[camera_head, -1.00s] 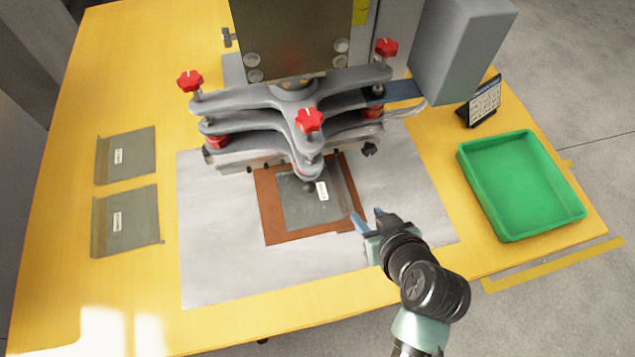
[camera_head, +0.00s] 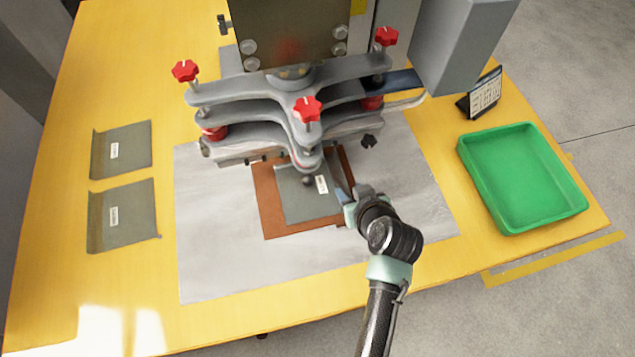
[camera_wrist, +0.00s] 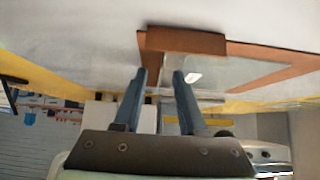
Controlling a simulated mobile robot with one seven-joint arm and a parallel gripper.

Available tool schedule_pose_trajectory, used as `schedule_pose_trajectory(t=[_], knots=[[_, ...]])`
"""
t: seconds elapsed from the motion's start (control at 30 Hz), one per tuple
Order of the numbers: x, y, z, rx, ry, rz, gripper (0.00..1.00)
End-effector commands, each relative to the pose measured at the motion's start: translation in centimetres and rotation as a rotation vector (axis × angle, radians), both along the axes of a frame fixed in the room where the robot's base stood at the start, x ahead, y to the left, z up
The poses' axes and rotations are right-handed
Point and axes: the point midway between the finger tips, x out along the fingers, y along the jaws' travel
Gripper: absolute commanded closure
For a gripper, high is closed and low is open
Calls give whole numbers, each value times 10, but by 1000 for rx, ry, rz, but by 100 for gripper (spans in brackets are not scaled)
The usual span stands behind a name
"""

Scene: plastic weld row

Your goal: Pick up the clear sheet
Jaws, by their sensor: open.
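The clear sheet (camera_head: 300,206) looks grey and see-through, with a small white label, and lies on a brown board (camera_head: 284,229) under the press head. It also shows in the wrist view (camera_wrist: 225,72), inside the brown frame-like border. My gripper (camera_head: 347,196) is at the sheet's right edge, over the board's right side. In the wrist view its two blue fingers (camera_wrist: 158,82) stand apart with nothing between them, pointing at the brown border and the sheet. I cannot tell whether a finger touches the sheet.
The grey press with red knobs (camera_head: 307,109) hangs close above the board. Two similar labelled sheets (camera_head: 122,220) lie at the left of the yellow table. A green tray (camera_head: 497,210) and a small sign (camera_head: 483,96) stand at the right. The silver mat's front (camera_head: 240,273) is clear.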

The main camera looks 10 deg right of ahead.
Motion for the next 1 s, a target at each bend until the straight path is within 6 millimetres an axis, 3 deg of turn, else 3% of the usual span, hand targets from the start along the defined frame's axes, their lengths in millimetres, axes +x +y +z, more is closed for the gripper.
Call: schedule_pose_trajectory(t=[0.13, 0.37, 1.0], knots=[[0, 0, 0, 0, -1, 0, 61], [0, 0, 1, -1, -1, 1, 100], [2, 1, 7, -1, -1, 1, 100]])
